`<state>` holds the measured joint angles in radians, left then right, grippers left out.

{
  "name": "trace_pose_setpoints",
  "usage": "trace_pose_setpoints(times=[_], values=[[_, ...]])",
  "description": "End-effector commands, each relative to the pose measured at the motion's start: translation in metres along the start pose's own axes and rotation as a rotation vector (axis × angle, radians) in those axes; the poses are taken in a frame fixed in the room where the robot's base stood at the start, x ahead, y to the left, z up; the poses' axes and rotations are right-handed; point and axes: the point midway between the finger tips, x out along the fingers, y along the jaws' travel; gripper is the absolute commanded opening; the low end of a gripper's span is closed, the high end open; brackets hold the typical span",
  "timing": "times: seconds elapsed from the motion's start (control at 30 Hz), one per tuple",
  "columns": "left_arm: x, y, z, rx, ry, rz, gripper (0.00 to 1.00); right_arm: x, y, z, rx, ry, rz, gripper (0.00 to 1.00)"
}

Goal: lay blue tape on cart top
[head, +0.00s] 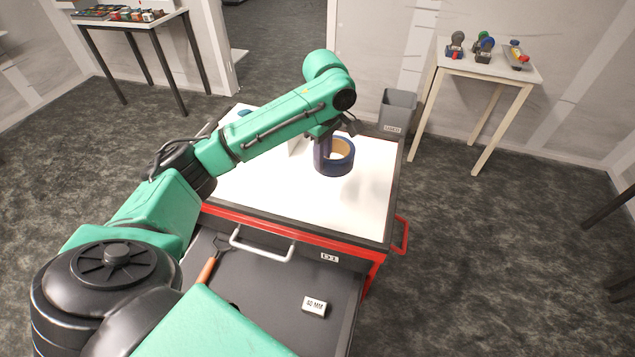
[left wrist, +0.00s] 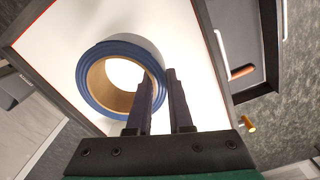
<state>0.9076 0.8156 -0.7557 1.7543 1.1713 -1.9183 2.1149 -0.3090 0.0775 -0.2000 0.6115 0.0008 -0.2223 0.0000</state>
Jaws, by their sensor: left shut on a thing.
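The blue tape (head: 347,164) is a thick blue ring with a tan core, over the white cart top (head: 360,208) toward its far right part. My left gripper (head: 325,140) reaches down to it from above, shut on one side of the ring wall. In the left wrist view, the tape (left wrist: 88,92) shows its open centre, with one finger inside the ring and the other outside; the gripper (left wrist: 163,98) points at the bright cart top (left wrist: 55,48). I cannot tell whether the tape touches the top. My right gripper is not in view.
An open drawer (head: 275,290) below the cart top holds an orange-handled tool (head: 207,270) and a white labelled block (head: 314,306). A grey bin (head: 397,110) hangs at the cart's far right corner. A small table (head: 470,70) stands back right. The near part of the top is clear.

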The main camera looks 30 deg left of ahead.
Motion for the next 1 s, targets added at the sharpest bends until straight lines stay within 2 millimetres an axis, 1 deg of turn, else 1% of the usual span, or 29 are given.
trace_pose_setpoints(times=[0.03, 0.07, 0.1, 0.17, 0.23, 0.37, 0.4, 0.5, 0.57, 0.73, 0.83, 0.87, 0.9, 0.93, 1.0], values=[[0.011, -0.001, -0.001, -0.003, 0.003, -0.004, 0.0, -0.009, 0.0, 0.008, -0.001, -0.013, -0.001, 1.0], [0.021, -0.001, -0.001, -0.002, 0.002, -0.005, 0.0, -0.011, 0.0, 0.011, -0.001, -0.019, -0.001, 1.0], [0.033, -0.001, -0.001, -0.002, 0.002, -0.003, 0.0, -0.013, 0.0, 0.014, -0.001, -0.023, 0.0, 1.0], [0.048, 0.0, -0.001, -0.001, 0.002, -0.002, 0.0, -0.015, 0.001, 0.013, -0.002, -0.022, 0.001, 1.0], [0.061, 0.0, -0.001, -0.001, 0.001, 0.001, 0.0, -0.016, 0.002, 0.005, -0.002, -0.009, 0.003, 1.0], [0.083, 0.0, -0.001, -0.001, 0.002, 0.001, 0.0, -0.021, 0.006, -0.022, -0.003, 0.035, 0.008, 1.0], [0.091, 0.0, -0.001, -0.001, 0.002, 0.0, 0.0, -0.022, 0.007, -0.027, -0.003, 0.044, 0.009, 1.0], [0.107, 0.0, -0.001, 0.0, 0.001, 0.001, 0.0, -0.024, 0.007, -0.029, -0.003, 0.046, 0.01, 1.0], [0.11, 0.001, 0.0, 0.001, 0.001, 0.005, 0.0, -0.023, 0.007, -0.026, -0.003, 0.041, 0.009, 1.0], [0.11, 0.001, -0.001, 0.001, 0.001, 0.005, 0.0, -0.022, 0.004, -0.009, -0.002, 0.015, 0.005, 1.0], [0.112, 0.001, 0.0, 0.001, 0.001, 0.004, 0.0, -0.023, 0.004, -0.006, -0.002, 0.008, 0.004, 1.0], [0.112, 0.001, -0.001, 0.001, 0.002, 0.004, 0.3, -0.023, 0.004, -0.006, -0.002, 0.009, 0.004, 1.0], [0.112, 0.001, -0.001, 0.001, 0.002, 0.004, 0.46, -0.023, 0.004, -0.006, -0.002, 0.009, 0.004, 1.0], [0.112, 0.001, -0.001, 0.001, 0.002, 0.004, 0.49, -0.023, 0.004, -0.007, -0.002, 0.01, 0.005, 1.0], [0.112, 0.001, -0.001, 0.001, 0.002, 0.003, 0.49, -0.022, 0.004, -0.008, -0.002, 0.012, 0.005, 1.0]])
